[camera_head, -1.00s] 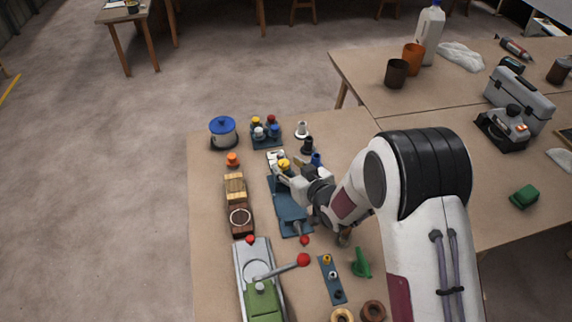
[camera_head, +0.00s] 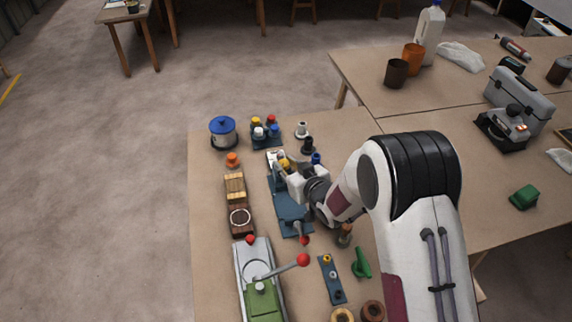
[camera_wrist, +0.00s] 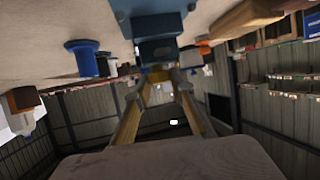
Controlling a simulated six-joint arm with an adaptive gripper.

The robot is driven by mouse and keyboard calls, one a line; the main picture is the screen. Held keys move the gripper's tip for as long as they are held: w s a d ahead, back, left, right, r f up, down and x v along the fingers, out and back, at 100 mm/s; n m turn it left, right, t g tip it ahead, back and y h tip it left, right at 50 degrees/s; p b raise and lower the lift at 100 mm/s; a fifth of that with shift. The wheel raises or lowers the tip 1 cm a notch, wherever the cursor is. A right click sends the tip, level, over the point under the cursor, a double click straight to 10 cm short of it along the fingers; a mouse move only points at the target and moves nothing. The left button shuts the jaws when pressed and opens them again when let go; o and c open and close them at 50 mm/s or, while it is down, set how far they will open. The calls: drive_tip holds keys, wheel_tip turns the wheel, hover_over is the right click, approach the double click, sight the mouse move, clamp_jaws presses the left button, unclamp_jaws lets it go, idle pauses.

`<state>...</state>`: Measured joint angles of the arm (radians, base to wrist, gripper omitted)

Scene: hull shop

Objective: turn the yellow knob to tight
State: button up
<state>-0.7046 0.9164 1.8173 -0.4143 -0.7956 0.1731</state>
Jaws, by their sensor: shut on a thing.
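The yellow knob (camera_head: 284,163) shows as a small patch at the far end of the blue fixture (camera_head: 290,213) on the workbench. My gripper (camera_head: 287,171) is at the knob, coming in from the right, and is shut on it. In the wrist view the two fingers close in around a yellow patch (camera_wrist: 160,90), just beside the blue block of the fixture (camera_wrist: 155,28). The fingers hide much of the knob. I cannot read any tight mark or the knob's angle.
A blue-lidded pot (camera_head: 222,133), an orange knob (camera_head: 232,160) and wooden blocks (camera_head: 236,187) stand left of the fixture. A tray of coloured knobs (camera_head: 264,132) is behind. A grey-green machine with a red-balled lever (camera_head: 303,260) is in front. The bench's front-left strip is bare.

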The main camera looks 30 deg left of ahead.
drive_tip(key=shift+s+a+m+t+h, duration=0.1)
drive_tip(key=shift+a+m+t+h, duration=0.05)
drive_tip(key=shift+m+t+h, duration=0.75)
drive_tip(key=shift+s+a+m+t+h, duration=0.1)
drive_tip(key=shift+m+t+h, duration=0.5)
drive_tip(key=shift+m+t, duration=0.45)
drive_tip(key=shift+s+a+m+t+h, duration=0.15)
drive_tip(key=shift+m+t+h, duration=0.35)
drive_tip(key=shift+m+h, duration=0.65)
drive_tip(key=shift+a+m+t+h, duration=0.1)
drive_tip(key=shift+m+t+h, duration=0.35)
drive_tip(key=shift+m+h, duration=1.35)
drive_tip(key=shift+h, duration=0.05)
drive_tip(key=shift+a+m+t+h, duration=0.15)
drive_tip(key=shift+m+t+h, duration=0.15)
drive_tip(key=shift+m+h, duration=0.35)
drive_tip(key=shift+a+m+h, duration=0.1)
drive_tip(key=shift+m+h, duration=0.75)
drive_tip(key=shift+h, duration=0.3)
drive_tip(key=shift+a+r+m+g+h, duration=0.1)
drive_tip(key=shift+m+g+h, duration=0.3)
drive_tip(key=shift+m+h, duration=1.2)
drive_tip(key=o, duration=1.1)
drive_tip(key=shift+o, duration=0.2)
